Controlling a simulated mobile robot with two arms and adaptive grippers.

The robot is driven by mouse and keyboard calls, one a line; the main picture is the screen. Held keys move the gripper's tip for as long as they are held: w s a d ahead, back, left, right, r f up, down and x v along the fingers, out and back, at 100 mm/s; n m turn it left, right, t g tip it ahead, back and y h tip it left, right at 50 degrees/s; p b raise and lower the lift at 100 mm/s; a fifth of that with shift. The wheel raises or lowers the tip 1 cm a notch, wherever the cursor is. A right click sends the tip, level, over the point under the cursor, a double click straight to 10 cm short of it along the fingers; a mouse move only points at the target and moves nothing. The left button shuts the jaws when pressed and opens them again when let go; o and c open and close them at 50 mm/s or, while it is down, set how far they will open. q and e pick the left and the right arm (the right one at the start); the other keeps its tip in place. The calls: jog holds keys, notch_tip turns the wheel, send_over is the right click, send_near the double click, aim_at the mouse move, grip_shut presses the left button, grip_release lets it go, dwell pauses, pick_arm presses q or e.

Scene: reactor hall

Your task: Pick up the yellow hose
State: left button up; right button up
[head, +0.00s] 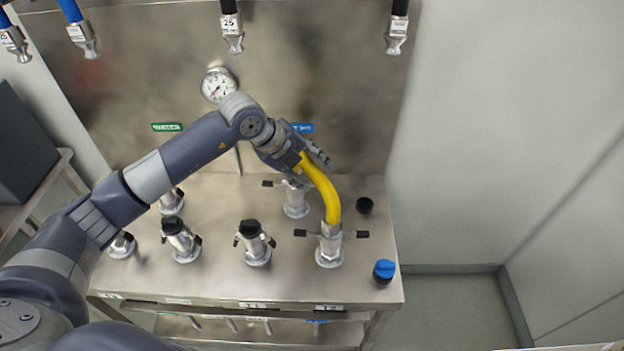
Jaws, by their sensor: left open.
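The yellow hose (326,190) rises from a metal coupling (329,245) at the right front of the steel bench and bends up to the left. Its upper end is at my left gripper (311,155), which reaches in from the left above the bench. The gripper is open, with its fingers around or beside the hose end; I cannot tell whether they touch it. The palm and part of the hose end are hidden by the gripper. My right gripper is not in view.
Several capped metal ports, such as one at the front middle (256,243), stand on the steel bench (215,280). A blue-capped piece (384,271) and a black cap (364,205) are right of the hose. A gauge (218,85) is on the back panel. Hose ends hang above.

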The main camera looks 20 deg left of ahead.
pick_arm(q)
jog(key=shift+x, duration=0.8)
grip_shut()
jog(key=shift+r, duration=0.1)
jog(key=shift+r, duration=0.1)
